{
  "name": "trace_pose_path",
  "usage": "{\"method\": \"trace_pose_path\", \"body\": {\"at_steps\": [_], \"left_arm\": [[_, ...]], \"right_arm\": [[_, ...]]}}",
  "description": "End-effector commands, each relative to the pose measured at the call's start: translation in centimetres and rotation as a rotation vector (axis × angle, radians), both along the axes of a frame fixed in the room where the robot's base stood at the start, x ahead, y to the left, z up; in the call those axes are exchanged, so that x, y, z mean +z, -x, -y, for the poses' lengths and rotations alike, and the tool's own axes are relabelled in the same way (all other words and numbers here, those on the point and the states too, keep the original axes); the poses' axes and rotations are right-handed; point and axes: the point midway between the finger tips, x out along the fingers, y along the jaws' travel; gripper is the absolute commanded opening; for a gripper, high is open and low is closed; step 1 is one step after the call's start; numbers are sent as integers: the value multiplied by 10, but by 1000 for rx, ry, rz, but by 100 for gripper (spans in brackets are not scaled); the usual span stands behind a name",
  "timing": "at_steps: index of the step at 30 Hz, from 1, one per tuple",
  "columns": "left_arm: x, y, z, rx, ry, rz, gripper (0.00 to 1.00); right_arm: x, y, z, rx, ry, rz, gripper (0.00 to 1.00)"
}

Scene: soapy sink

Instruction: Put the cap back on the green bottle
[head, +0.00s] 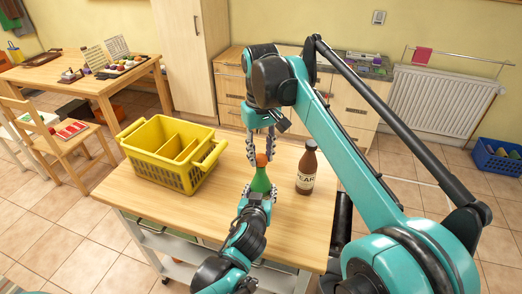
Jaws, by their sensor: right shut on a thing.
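The green bottle (260,181) stands upright on the wooden cart top. An orange cap (261,160) is right at the bottle's top; I cannot tell whether it is seated or just above the neck. My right gripper (261,154) comes down from above, shut on the cap with its fingers at either side. My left gripper (259,190) is low at the front of the bottle, with its fingers at either side of the bottle's lower part. Its palm hides the bottle's base, and whether the fingers press on it cannot be made out.
A brown bottle (307,168) with a pale label stands close by on the right. A yellow divided basket (172,153) stands on the left of the wooden cart top (205,213). The front left of the top is clear.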

Motion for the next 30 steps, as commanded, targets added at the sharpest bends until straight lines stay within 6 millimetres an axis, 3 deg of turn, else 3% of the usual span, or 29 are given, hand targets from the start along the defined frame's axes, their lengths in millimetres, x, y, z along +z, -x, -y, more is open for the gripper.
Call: {"method": "trace_pose_path", "body": {"at_steps": [30], "left_arm": [[0, 0, 0, 0, 0, -1, 0]], "right_arm": [[-14, 0, 0, 0, 0, 0, 19]]}}
